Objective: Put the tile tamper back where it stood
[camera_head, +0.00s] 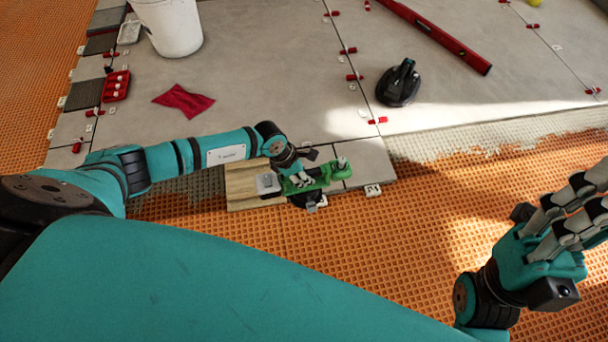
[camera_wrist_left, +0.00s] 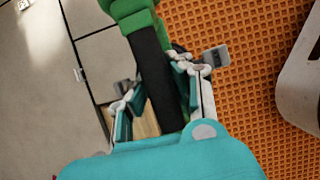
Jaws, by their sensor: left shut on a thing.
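The tile tamper (camera_head: 342,170) appears to be the green tool with a black grip. My left gripper (camera_head: 301,181) is shut on it, low over the front edge of the tiles beside a wood-look piece (camera_head: 243,184). In the left wrist view the tamper's black grip (camera_wrist_left: 154,72) runs between the fingers of my left gripper (camera_wrist_left: 158,92), with its green part beyond. The gripper partly hides the tool, and I cannot tell whether its underside touches anything. My right gripper (camera_head: 572,215) is at the right; its fingertips are cut off by the picture edge.
A black suction cup (camera_head: 398,86) and a red level (camera_head: 435,33) lie on the grey tiles. A white bucket (camera_head: 172,25), a red cloth (camera_head: 184,100) and a red tray (camera_head: 116,86) are at the left. Orange matting (camera_head: 400,250) is open in front.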

